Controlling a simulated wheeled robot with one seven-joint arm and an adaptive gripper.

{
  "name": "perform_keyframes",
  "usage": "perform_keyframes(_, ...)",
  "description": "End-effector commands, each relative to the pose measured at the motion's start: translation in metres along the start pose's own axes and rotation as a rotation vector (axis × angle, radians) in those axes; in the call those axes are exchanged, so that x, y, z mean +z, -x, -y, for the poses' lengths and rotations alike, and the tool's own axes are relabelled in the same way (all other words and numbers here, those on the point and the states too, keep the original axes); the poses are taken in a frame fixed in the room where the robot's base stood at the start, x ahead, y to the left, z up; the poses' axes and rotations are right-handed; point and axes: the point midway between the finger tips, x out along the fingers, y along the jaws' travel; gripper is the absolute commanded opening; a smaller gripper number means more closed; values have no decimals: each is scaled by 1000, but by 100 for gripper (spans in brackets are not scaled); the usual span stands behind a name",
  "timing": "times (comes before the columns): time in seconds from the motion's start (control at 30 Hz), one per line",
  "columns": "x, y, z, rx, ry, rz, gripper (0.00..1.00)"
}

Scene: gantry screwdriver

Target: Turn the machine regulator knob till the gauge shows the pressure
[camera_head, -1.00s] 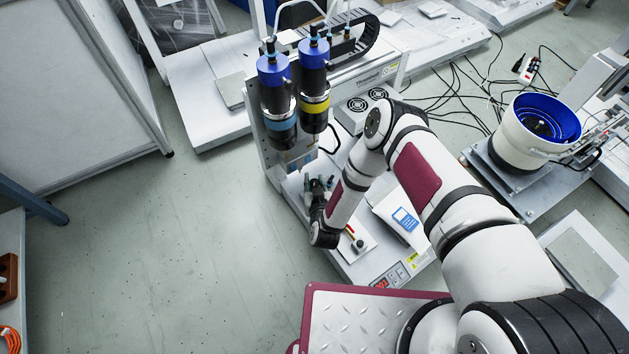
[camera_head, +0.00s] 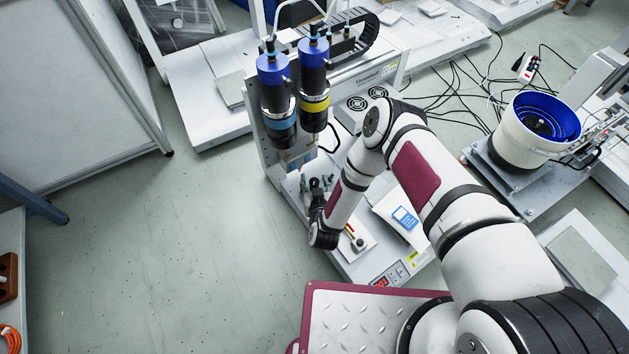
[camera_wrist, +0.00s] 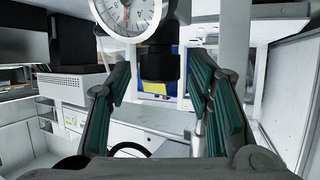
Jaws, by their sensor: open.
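The pressure gauge (camera_wrist: 128,12) is at the top of the wrist view, with a white dial and a red needle. Its top is cut off and I cannot read a value. In the head view my gripper (camera_head: 317,186) is low at the machine's front, and the gauge and knob cannot be made out.
Two blue-capped cylinders (camera_head: 293,85) stand on the machine just behind my gripper. A white and blue bowl feeder (camera_head: 538,132) stands to the right. The floor (camera_head: 185,240) at left is clear.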

Motion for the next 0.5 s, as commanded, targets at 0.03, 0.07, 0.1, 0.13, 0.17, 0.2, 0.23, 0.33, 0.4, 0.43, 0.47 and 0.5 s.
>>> perform_keyframes(0.03,0,6,1,-2,1,2,47)
perform_keyframes(0.07,0,10,1,-2,1,2,47)
perform_keyframes(0.1,0,16,1,-3,1,2,47)
perform_keyframes(0.13,0,22,1,-3,1,2,47)
perform_keyframes(0.17,0,28,1,-3,1,3,47)
perform_keyframes(0.2,0,36,1,-3,2,3,47)
perform_keyframes(0.23,0,43,1,-3,2,3,47)
perform_keyframes(0.33,1,64,0,-2,2,4,47)
perform_keyframes(0.4,1,77,0,-2,2,3,47)
perform_keyframes(0.43,1,82,0,-2,2,3,47)
perform_keyframes(0.47,1,87,0,-2,3,3,47)
perform_keyframes(0.5,1,93,0,-2,3,3,47)
